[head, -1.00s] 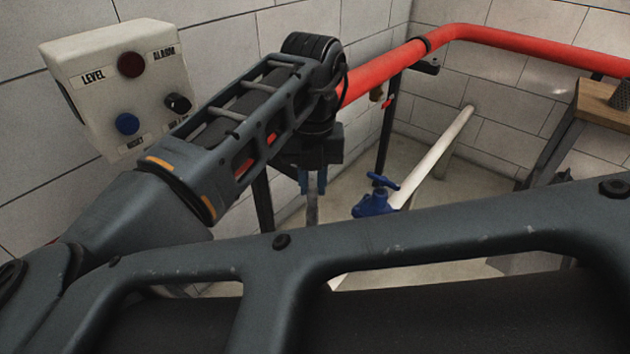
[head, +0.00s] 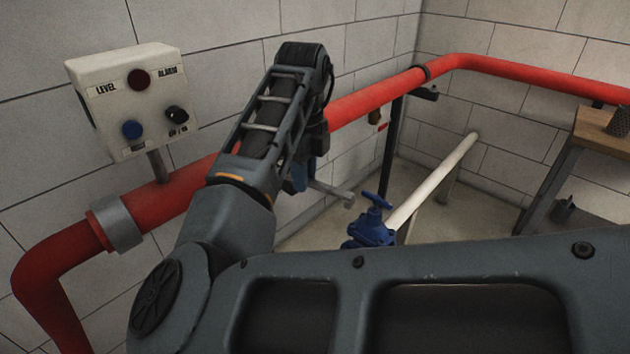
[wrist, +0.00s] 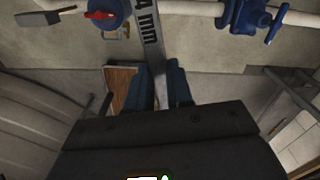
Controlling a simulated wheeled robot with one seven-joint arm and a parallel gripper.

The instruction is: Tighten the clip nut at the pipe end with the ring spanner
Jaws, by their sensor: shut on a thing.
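My gripper (head: 303,180) hangs below my wrist in the head view, with part of its blue fingers visible. In the wrist view its two blue fingers (wrist: 160,78) are shut on a flat grey spanner (wrist: 147,25), whose handle has lettering ending in "4 mm". The spanner also shows in the head view (head: 332,191), sticking out to the right of the fingers, clear of the floor. Its far end is cut off in the wrist view. A black clip (head: 425,73) sits around the red pipe near the corner, right of and beyond my gripper. I cannot make out its nut.
The red pipe (head: 375,97) runs along the wall behind my arm. A blue valve (head: 370,232) on a white pipe (head: 435,180) stands low, right of the spanner. A control box (head: 135,100) is at left. A wooden-topped bench (head: 598,128) is at right. Floor shows between.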

